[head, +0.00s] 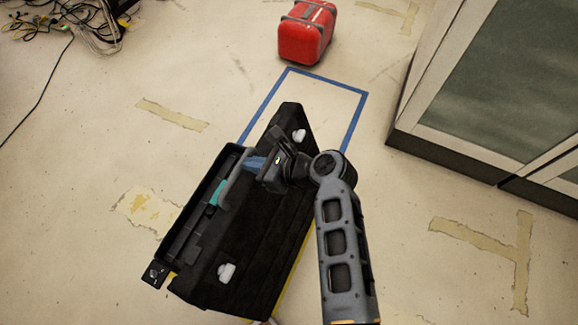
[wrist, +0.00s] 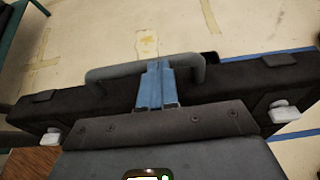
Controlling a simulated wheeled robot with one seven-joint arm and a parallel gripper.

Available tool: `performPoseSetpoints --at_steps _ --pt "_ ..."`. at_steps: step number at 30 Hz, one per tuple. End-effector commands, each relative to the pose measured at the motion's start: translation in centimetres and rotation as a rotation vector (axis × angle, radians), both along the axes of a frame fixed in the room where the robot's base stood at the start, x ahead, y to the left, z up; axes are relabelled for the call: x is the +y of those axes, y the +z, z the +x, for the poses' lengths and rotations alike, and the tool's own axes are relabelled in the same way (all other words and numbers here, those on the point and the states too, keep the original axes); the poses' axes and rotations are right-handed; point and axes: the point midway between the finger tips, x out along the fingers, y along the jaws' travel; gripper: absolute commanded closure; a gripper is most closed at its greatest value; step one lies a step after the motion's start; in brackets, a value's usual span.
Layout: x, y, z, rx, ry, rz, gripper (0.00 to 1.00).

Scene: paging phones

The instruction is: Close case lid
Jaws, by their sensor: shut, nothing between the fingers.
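The black case (head: 285,130) stands on the floor in the middle of the head view. Its broad dark face carries two white latches, one at the upper end (head: 299,135) and one at the lower end (head: 226,271). On its left side a gap shows the dark inside (head: 187,235) with a teal item (head: 216,193), so the lid looks partly open. My gripper (head: 255,164) has blue fingers, shut and empty, at the case's grey handle. In the wrist view the fingers (wrist: 156,88) overlap the handle (wrist: 110,73); I cannot tell whether they touch it.
A blue tape outline (head: 262,108) lies on the floor around the case's far end. A red container (head: 306,35) stands beyond it. A cabinet (head: 470,100) is at the right, and cables (head: 75,22) lie at the upper left. Floor left of the case is clear.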

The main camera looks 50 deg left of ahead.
Motion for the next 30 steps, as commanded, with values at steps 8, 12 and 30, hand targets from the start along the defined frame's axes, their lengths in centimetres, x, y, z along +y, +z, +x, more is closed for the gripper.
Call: performPoseSetpoints --at_steps 8,12,30 --pt "7.4 -3.0 -3.6 -0.079 0.006 -0.156 1.0" --pt "10.0 -4.4 -4.8 -0.106 0.003 -0.214 1.0" --pt "18.4 -10.7 -8.9 -0.127 0.001 -0.266 1.0"
